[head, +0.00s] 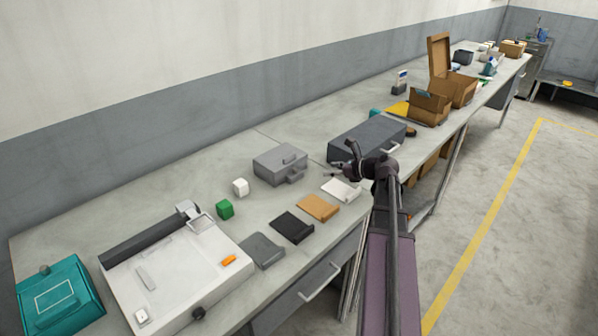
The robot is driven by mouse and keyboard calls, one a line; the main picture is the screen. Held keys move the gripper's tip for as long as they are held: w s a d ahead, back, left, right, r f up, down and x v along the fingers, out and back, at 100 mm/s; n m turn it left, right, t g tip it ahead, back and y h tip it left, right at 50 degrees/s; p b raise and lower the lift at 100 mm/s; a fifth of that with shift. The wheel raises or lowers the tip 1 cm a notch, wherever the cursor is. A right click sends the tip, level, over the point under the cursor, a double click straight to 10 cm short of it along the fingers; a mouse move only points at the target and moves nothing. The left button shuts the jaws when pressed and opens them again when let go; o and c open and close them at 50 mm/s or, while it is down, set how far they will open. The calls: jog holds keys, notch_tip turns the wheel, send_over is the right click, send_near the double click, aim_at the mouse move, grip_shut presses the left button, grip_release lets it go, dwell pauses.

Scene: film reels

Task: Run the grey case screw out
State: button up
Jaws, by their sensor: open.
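A light grey case (276,168) sits on the bench with a raised handle-like part (290,157) on top and a small block at its front. A larger dark grey case (365,134) with a pale handle (390,148) lies to its right. I cannot make out a screw on either; it is too small or hidden. My gripper (343,160) is open and appears empty. In the picture it is right of the light grey case and overlaps the near left part of the dark case. I cannot tell whether it touches anything.
Flat pieces in white (341,189), tan (318,207), black (292,227) and grey (262,250) lie along the front edge. A green cube (225,208), a white cube (240,187) and a pale machine (180,276) stand left. Cardboard boxes (452,90) stand farther back.

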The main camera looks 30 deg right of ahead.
aim_at(295, 171)
jog(key=shift+w, duration=0.1)
jog(key=b+x, duration=0.4)
jog(key=x, duration=0.8)
jog(key=shift+f+b, duration=0.2)
jog(key=shift+b, duration=0.2)
jog(key=shift+x, duration=0.75)
grip_shut()
